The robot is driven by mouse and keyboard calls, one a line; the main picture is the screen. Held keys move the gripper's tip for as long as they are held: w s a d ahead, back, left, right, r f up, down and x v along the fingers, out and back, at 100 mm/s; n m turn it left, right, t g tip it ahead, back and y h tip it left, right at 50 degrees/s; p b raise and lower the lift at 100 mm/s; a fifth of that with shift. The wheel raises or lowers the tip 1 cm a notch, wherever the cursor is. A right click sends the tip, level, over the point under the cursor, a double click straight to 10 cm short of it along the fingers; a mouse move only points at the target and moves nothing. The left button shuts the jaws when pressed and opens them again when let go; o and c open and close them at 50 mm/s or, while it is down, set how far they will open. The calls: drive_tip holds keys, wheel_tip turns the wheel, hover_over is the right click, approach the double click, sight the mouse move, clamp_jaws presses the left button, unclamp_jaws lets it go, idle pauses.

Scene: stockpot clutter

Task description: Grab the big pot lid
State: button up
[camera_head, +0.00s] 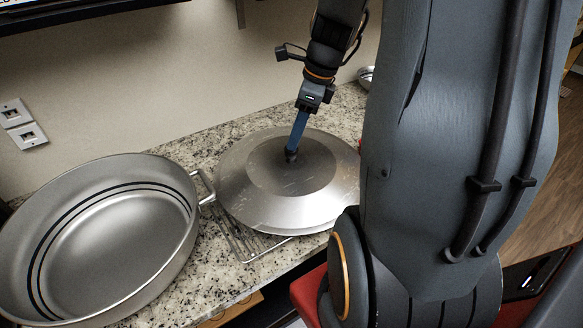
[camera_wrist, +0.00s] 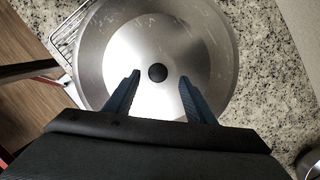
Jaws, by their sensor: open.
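The big pot lid (camera_head: 244,193) is a wide, round metal disc lying knob-up on a wire rack on the granite counter. It also fills the middle of the wrist view (camera_wrist: 103,53), with its small dark knob (camera_wrist: 158,73) at the centre. My gripper (camera_head: 292,152) comes down from above onto the lid's centre. In the wrist view my gripper (camera_wrist: 159,77) is open, its two blue fingers on either side of the knob with space between. In the head view the fingers hide most of the knob. I cannot tell whether the fingers touch the lid.
A large open metal pot (camera_head: 110,235) stands left of the lid, its handle close to the lid's edge. The wire rack (camera_head: 246,243) sticks out under the lid. A small metal vessel (camera_head: 366,76) stands at the back. The wall runs behind the counter (camera_head: 190,262).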

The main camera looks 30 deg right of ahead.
sight(291, 161)
drive_tip(key=shift+s+p+x, duration=0.1)
drive_tip(key=shift+p+x, duration=0.1)
drive_tip(key=shift+x, duration=1.35)
drive_tip(key=shift+s+p+x, duration=0.15)
drive_tip(key=shift+p+x, duration=0.05)
drive_tip(key=shift+x, duration=1.35)
clamp_jaws()
